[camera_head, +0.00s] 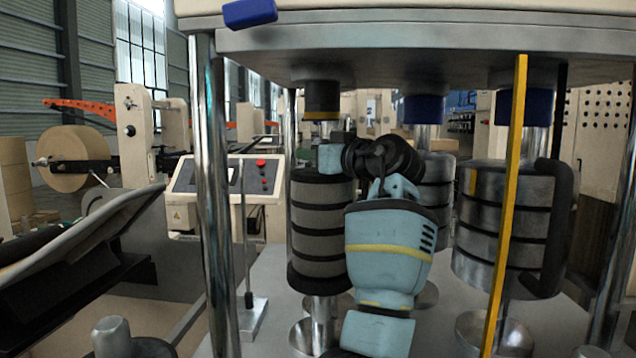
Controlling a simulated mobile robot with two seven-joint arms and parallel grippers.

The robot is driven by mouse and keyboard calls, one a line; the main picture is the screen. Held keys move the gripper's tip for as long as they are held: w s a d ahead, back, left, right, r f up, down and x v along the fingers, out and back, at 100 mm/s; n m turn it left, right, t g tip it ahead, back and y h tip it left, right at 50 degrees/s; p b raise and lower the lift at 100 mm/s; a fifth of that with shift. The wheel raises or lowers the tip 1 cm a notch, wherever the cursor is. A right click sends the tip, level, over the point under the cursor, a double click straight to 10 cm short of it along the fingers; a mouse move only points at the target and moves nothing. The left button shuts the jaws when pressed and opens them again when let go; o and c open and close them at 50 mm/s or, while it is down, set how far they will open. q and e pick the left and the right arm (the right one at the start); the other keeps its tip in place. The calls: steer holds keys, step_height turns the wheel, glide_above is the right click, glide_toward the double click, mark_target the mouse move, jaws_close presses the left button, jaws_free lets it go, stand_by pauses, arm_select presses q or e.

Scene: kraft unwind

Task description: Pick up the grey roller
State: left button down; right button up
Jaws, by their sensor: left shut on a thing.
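The grey roller (318,232) stands upright left of the middle, a dark grey cylinder with black bands. A silver post (322,322) shows below it and a black holder with a yellow ring (322,98) above it. My left arm's light-blue links rise in front of its right side. My left gripper (343,157) is at the top of the roller, shut on it; the fingertips are hard to make out and the exact contact is partly hidden. My right gripper is not in view.
Two more silver banded rollers stand to the right, one behind my arm (436,190) and one nearer (482,225). A yellow upright bar (507,200) and a chrome column (207,190) flank the space. A thick plate (430,42) overhangs it. A control panel (225,178) is at left.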

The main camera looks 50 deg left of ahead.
arm_select(q)
steer(key=shift+r, duration=0.25)
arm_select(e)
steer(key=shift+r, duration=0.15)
